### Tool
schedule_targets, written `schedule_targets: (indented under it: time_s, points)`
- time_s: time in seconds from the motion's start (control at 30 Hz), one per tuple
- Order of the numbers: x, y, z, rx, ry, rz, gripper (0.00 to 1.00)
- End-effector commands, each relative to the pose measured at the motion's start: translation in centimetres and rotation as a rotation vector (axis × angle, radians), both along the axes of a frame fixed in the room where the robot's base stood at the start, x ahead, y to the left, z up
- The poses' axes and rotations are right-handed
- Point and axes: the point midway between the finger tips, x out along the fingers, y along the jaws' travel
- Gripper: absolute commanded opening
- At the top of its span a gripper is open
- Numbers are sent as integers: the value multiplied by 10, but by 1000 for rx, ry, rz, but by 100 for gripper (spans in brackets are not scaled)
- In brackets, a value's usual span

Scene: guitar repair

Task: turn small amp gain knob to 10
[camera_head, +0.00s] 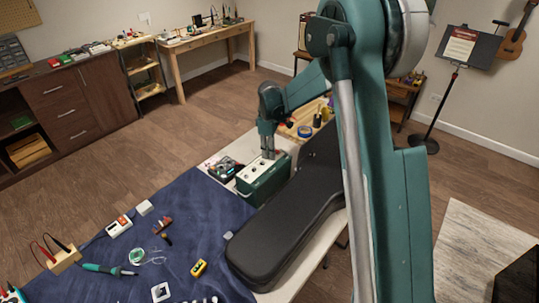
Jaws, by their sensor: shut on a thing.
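The small amp (265,182) is a dark green box with a pale top panel that bears several dark knobs. It stands on the table behind the guitar case. My gripper (268,156) points down at the far part of the amp's top panel. Its fingers are close together and shut on a knob there. The knob in the fingers is hidden, and its label and pointer are too small to read.
A black guitar case (285,225) lies right in front of the amp. A small device with red parts (225,168) sits left of it. A blue cloth (180,235) holds scattered tools. A wooden tray (305,122) with tape and bottles is behind the amp.

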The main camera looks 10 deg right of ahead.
Motion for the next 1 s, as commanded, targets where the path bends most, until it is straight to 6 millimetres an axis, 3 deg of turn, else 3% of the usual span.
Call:
schedule_targets:
  time_s: [1.0]
  points:
    - [0, 1, -1, 1, 2, -963, 0]
